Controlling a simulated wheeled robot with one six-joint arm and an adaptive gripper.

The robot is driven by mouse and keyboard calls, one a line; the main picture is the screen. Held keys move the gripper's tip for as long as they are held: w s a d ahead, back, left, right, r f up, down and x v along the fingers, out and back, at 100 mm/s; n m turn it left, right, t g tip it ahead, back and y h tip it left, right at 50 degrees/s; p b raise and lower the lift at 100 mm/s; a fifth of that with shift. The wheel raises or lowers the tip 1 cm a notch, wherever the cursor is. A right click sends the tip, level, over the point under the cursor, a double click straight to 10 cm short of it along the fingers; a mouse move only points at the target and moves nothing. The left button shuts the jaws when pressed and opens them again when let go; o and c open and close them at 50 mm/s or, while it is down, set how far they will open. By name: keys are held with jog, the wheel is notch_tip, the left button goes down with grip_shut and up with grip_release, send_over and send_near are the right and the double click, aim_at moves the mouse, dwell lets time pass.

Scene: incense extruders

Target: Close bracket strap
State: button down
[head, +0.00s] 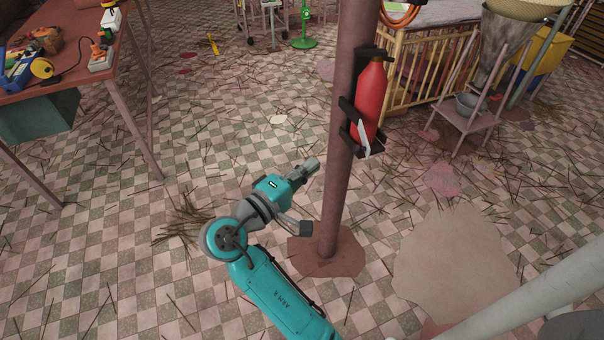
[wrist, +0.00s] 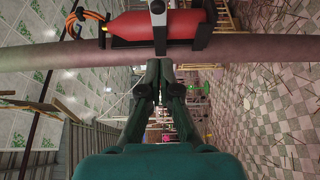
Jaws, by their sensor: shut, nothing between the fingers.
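A red extinguisher (head: 370,98) stands upright in a black bracket (head: 347,108) on a brown pole (head: 343,190). A pale strap (head: 363,138) shows at the bracket's lower part, slanting downward; I cannot tell whether its end is fastened. In the wrist view the picture is turned: the pole (wrist: 250,49) runs across, with the extinguisher (wrist: 185,24) above it and the grey strap (wrist: 158,18) crossing the red body. My gripper (head: 312,166) is left of the pole and lower than the bracket. In the wrist view its fingertips (wrist: 152,66) are together and empty, just short of the pole in the picture.
A brown table (head: 85,70) with tools stands at the left. A yellow railing (head: 430,70) and a small stand with a bowl (head: 468,104) are at the back right. Thin sticks litter the tiled floor. The pole's base (head: 330,255) is close to my arm.

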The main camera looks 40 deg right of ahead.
jog(key=s+d, duration=0.1)
jog(key=d, duration=0.7)
jog(key=shift+s+d, duration=0.3)
jog(key=shift+d, duration=0.05)
